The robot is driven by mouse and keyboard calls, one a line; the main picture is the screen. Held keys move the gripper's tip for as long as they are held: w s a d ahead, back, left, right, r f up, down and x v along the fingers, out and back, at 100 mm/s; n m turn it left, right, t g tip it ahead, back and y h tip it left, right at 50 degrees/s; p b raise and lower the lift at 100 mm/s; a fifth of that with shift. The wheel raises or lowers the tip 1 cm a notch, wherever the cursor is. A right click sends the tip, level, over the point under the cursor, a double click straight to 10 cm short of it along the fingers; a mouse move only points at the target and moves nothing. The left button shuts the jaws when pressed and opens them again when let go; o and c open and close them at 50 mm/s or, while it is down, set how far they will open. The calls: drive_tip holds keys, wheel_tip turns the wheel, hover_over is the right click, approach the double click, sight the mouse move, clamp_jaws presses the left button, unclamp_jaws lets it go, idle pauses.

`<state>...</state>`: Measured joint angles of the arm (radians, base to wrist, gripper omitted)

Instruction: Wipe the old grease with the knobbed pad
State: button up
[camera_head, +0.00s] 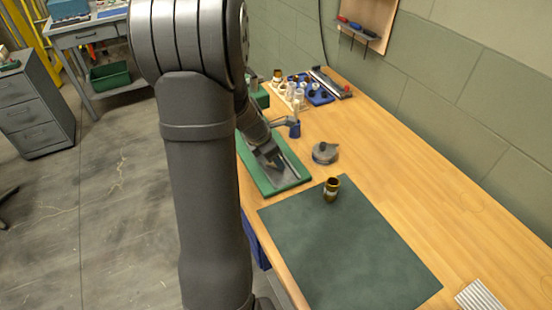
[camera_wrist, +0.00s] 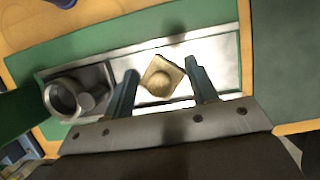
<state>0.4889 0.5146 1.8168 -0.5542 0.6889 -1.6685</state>
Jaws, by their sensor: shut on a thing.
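The knobbed pad (camera_wrist: 151,82), a beige square with a round knob, is between the two fingers of my gripper (camera_wrist: 161,72) in the wrist view. My gripper is shut on it, over a pale metal plate (camera_wrist: 225,72). The plate lies on a green board (camera_wrist: 150,32); the board also shows in the head view (camera_head: 288,183), partly behind my arm. Whether the pad touches the plate is unclear. I cannot make out the old grease; the plate shows only bright and grey areas. The pad is hidden in the head view.
A metal block with a ring (camera_wrist: 65,98) stands at the plate's left end in the wrist view. On the bench are a round grey item (camera_head: 325,153), a brown jar (camera_head: 332,189) on a dark green mat (camera_head: 345,250), and a blue tray (camera_head: 318,97) with small items.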

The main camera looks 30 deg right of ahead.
drive_tip(key=shift+w, duration=0.85)
drive_tip(key=shift+w+r, duration=0.1)
drive_tip(key=shift+r, duration=3.95)
